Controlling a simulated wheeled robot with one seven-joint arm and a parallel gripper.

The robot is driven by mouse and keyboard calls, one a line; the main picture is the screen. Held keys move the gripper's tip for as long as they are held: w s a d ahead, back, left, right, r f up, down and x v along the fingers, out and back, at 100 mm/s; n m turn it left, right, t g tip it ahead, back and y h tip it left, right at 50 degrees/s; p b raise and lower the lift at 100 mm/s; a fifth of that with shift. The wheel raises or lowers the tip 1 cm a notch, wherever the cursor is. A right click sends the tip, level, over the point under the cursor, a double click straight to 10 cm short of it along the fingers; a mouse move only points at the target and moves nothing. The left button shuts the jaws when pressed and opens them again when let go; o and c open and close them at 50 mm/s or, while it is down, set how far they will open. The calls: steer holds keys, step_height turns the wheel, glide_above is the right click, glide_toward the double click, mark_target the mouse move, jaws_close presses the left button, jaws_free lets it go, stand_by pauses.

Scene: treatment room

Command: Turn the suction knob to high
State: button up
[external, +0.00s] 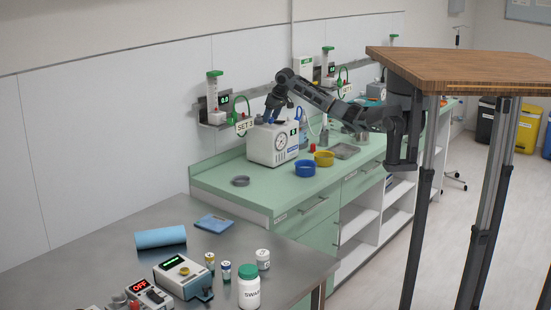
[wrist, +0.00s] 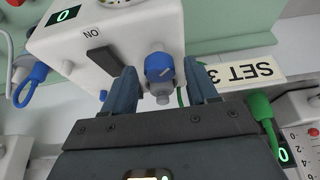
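The suction unit (external: 272,145) is a white box with a round gauge and a small green display, standing on the green counter. In the wrist view its white casing (wrist: 130,35) appears upside down, with a dark switch (wrist: 104,58) marked ON and a display reading 0 (wrist: 62,16). A blue knob (wrist: 158,68) with a light mark and a grey part below it sits on the unit. My gripper (wrist: 161,70) is open, with one finger on each side of the knob and gaps showing. In the external view my gripper (external: 274,112) is over the unit's top.
A SET 3 sign (external: 243,126) and a wall flowmeter (external: 213,95) are close behind the unit. A blue bowl (external: 305,168), a yellow bowl (external: 324,159) and a grey tray (external: 345,151) stand to its right. The counter's front left is mostly clear except a small dish (external: 240,181).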

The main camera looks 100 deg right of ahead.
steer(key=c, duration=1)
steer(key=shift+o, duration=0.2)
steer(key=shift+r+n+p, duration=0.1)
steer(key=shift+n+p, duration=0.3)
steer(key=shift+p, duration=0.05)
steer(key=n+t+y+p, duration=0.1)
steer(key=n+p, duration=0.1)
steer(key=n, duration=0.1)
steer(key=shift+d, duration=0.1)
steer(key=n+y+p, duration=0.1)
steer(key=n, duration=0.1)
steer(key=n+p, duration=0.1)
steer(key=n, duration=0.1)
steer(key=shift+d+t+y, duration=0.1)
steer(key=shift+t+y, duration=0.2)
steer(key=shift+y, duration=0.1)
steer(key=n+y, duration=0.1)
steer(key=n, duration=0.4)
steer(key=shift+d+y, duration=0.15)
steer(key=shift+y, duration=0.25)
steer(key=n+g+y+b, duration=0.1)
steer(key=n, duration=0.3)
steer(key=shift+n, duration=0.3)
steer(key=shift+y, duration=0.3)
